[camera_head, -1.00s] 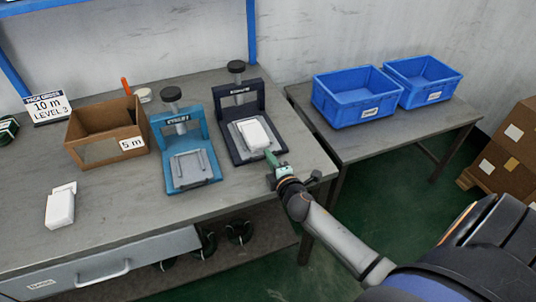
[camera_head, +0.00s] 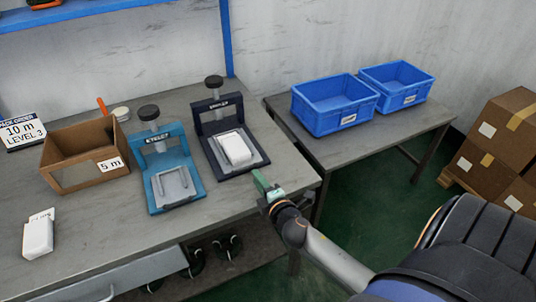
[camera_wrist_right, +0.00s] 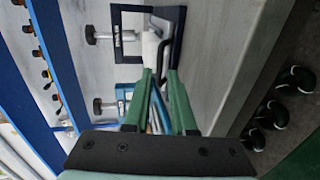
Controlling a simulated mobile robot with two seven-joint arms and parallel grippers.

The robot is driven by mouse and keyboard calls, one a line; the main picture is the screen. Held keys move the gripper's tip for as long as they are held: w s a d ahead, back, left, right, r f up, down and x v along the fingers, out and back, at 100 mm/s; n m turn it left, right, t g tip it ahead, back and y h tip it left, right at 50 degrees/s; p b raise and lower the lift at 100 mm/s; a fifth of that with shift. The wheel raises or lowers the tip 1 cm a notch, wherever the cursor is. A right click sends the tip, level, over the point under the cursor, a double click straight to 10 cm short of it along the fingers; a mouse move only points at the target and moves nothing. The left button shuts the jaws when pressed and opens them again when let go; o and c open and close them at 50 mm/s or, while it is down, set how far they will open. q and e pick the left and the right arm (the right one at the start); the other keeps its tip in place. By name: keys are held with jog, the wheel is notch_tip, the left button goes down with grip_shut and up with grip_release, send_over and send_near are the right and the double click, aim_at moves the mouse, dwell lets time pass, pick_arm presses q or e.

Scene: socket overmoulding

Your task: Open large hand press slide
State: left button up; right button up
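The dark navy hand press (camera_head: 228,103) stands at the right end of the workbench, a white block (camera_head: 235,148) lying on its base plate. It also shows in the right wrist view, where its dark frame (camera_wrist_right: 180,22) is at the top and a dark curved bar (camera_wrist_right: 164,55) is just past my fingertips. A teal hand press (camera_head: 164,140) stands to its left, its grey plate bare. My right gripper (camera_head: 263,183), with green fingers, is off the dark press's front right corner, apart from it. The wrist view shows the fingers (camera_wrist_right: 159,75) apart and empty. My left gripper is not in view.
A cardboard box (camera_head: 85,170) and another white block (camera_head: 38,236) are on the workbench at left. Two blue crates (camera_head: 335,118) stand on the side table at right. Cardboard boxes (camera_head: 500,120) are stacked at far right. The bench's front right is clear.

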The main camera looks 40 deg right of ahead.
jog(key=v, duration=0.7)
jog(key=shift+s, duration=0.2)
jog(key=shift+a, duration=0.1)
jog(key=s+a+f+m+g+y+p, duration=0.5)
jog(key=s+a+f+m, duration=0.4)
jog(key=s+a+m, duration=0.3)
jog(key=shift+s+a+f+m+g+y, duration=0.3)
jog(key=shift+a+m+g+y, duration=0.25)
jog(key=shift+a, duration=0.65)
